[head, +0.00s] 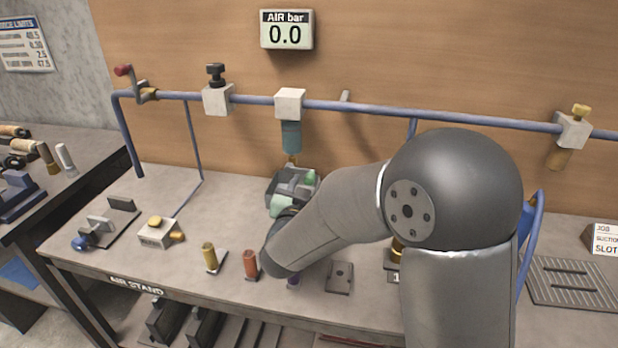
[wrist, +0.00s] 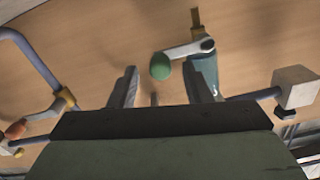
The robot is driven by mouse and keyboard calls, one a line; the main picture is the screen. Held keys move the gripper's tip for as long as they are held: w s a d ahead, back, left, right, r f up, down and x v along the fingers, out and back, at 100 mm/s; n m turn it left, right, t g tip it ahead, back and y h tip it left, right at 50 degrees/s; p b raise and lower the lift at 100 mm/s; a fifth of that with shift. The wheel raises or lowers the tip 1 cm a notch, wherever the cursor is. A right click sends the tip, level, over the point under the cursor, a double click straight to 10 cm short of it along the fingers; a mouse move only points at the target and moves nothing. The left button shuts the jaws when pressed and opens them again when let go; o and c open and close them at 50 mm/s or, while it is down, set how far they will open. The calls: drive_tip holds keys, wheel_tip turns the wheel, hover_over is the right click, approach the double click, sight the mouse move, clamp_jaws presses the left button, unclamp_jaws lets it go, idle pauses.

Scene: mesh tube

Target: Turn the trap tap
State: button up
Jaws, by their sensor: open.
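The trap is a teal bowl (head: 291,136) hanging under a white block (head: 290,104) on the blue pipe, with a small brass end (head: 292,160) below it. In the wrist view the trap (wrist: 207,72) carries the tap, a pale lever (wrist: 188,49) with a round green knob (wrist: 160,67) and a brass spout (wrist: 195,17). My gripper (wrist: 160,76) is open; the knob appears in the gap between its fingertips, and I cannot tell whether they touch it. In the head view my gripper (head: 292,190) is just below the trap, partly hidden by my arm.
The gauge (head: 287,30) reads 0.0. A red-handled valve (head: 136,82) and a black-knobbed block (head: 217,97) sit left on the pipe; a brass-knobbed block (head: 574,130) sits right. A brass-topped box (head: 159,233) and small cylinders stand on the bench.

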drive_tip(key=shift+w+d, duration=0.2)
drive_tip(key=shift+w, duration=1.15)
clamp_jaws()
drive_tip(key=shift+d, duration=0.1)
